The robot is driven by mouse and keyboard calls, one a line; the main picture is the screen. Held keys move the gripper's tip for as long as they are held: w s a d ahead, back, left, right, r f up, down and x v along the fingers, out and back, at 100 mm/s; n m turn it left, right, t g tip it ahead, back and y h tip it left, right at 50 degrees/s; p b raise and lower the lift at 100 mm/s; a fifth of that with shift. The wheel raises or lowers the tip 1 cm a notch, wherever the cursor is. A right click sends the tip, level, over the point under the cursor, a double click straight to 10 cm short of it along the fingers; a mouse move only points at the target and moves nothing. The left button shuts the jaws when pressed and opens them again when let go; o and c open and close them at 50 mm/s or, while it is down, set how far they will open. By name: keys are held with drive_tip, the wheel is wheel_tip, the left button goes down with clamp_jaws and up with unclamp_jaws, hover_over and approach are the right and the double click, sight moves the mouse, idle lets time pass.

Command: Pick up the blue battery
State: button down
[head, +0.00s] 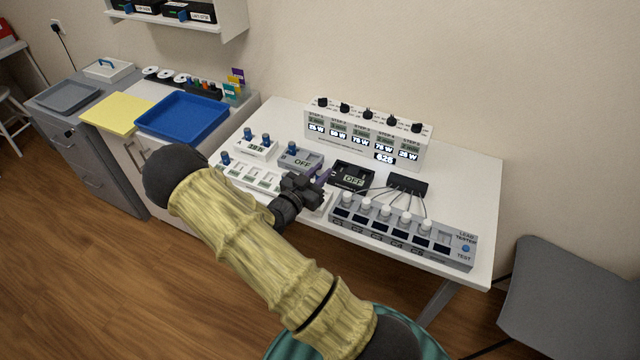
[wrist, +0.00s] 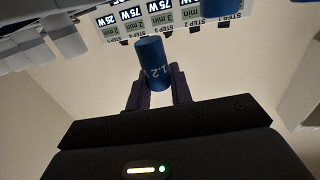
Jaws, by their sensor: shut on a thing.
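A blue battery (wrist: 152,62) with white print stands between the two dark fingers of my gripper (wrist: 158,88) in the wrist view, and the fingers are shut on it. In the head view my gripper (head: 318,178) is above the middle of the white table. The battery in its jaws cannot be made out there. Several other small blue cylinders, one of them (head: 225,158) at the table's left, stand in the white and grey holders.
A white timer panel (head: 367,133) stands behind. A blue tray (head: 182,117) is at left, a grey chair (head: 560,300) at right.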

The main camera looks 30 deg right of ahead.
sight(320, 173)
drive_tip(key=shift+r, duration=2.1)
